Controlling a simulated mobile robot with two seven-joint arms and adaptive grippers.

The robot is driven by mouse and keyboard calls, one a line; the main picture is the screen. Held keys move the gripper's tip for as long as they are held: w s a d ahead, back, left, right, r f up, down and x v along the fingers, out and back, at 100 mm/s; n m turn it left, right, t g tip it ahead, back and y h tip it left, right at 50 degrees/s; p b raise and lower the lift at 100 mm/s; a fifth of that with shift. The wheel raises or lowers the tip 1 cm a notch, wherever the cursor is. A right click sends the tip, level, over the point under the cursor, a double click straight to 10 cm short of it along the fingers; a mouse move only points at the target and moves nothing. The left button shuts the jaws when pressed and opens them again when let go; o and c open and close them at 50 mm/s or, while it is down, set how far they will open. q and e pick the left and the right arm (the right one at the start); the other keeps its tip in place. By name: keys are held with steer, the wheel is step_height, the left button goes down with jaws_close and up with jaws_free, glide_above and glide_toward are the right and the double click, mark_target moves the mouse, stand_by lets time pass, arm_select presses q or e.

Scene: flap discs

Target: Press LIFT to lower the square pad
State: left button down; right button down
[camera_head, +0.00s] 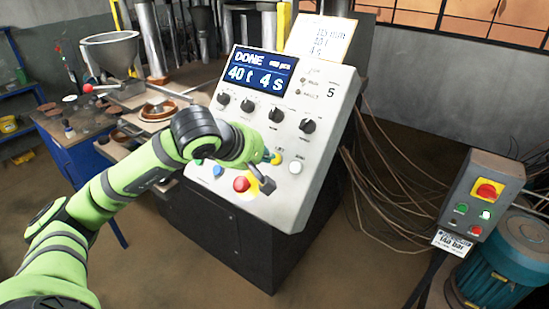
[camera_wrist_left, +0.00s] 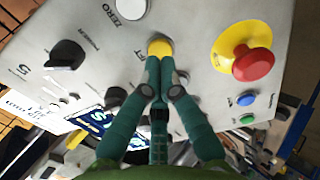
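The yellow LIFT button (camera_head: 278,159) is on the lower part of the tilted control panel (camera_head: 318,140). In the left wrist view the yellow button (camera_wrist_left: 160,46) has its label partly covered, with only "FT" readable. My left gripper (camera_head: 271,157) is at the button; its teal fingers (camera_wrist_left: 160,66) are closed together and empty. The fingertips are at the button's edge in the wrist view; whether they touch or press it I cannot tell. The panel screen (camera_head: 257,75) reads DONE, 40 t, 4 s. I cannot make out the square pad. My right gripper is not in view.
A white ZERO button (camera_head: 296,167) and a red emergency stop (camera_head: 241,184) flank the LIFT button. Black knobs (camera_head: 276,115) sit above. A switch box (camera_head: 482,195) stands at right over a teal motor (camera_head: 505,262). A metal funnel (camera_head: 110,52) is at left.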

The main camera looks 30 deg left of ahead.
arm_select(q)
steer(key=shift+b+x, duration=0.45)
steer(key=shift+x, duration=0.65)
stand_by(0.5)
steer(key=shift+f+b, duration=0.1)
steer(key=shift+b, duration=0.2)
stand_by(0.4)
stand_by(0.4)
steer(key=v, duration=0.8)
steer(key=shift+b, duration=0.35)
stand_by(0.4)
